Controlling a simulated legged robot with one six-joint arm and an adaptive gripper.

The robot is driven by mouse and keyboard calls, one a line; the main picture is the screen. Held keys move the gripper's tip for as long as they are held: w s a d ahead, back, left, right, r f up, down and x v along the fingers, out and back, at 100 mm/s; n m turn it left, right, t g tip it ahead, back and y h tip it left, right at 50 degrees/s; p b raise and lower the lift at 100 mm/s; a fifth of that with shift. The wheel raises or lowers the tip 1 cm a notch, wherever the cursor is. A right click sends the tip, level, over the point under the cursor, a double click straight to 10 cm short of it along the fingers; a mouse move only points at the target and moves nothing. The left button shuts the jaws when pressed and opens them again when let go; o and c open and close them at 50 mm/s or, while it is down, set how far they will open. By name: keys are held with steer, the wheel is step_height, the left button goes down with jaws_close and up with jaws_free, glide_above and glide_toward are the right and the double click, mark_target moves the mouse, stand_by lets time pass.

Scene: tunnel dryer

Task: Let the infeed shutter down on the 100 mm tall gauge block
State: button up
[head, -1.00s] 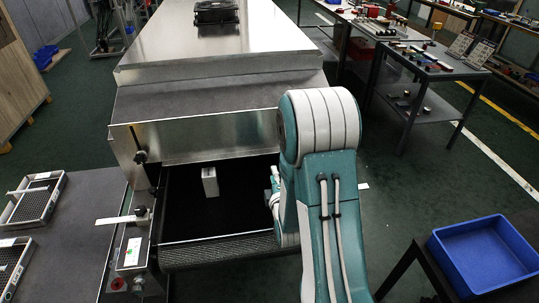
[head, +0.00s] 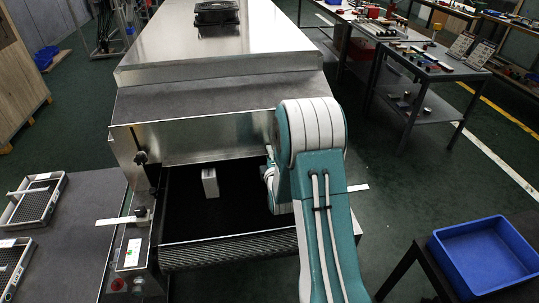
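The gauge block (head: 209,183) is a light grey upright block on the black belt (head: 190,222) at the dryer's mouth. The infeed shutter (head: 215,139) seems to be the shiny metal plate across the mouth, behind and above the block. I cannot tell whether its lower edge touches the block. A dark knob (head: 140,158) sits at the plate's left end. My arm stands at the right of the mouth and covers the plate's right end. My gripper is hidden behind my arm, so its fingers and anything in them do not show.
A control panel with a red button (head: 118,284) is at the front left, beside a grey table with wire trays (head: 34,203). A blue bin (head: 483,254) stands at the lower right. Work tables (head: 430,65) stand at the back right.

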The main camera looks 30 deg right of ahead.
jaws_close()
steer(key=shift+f, duration=0.1)
steer(key=shift+f, duration=1.9)
jaws_free()
steer(key=shift+s, duration=0.15)
steer(key=v, duration=1.1)
steer(key=shift+s+a, duration=0.15)
steer(key=shift+s, duration=0.15)
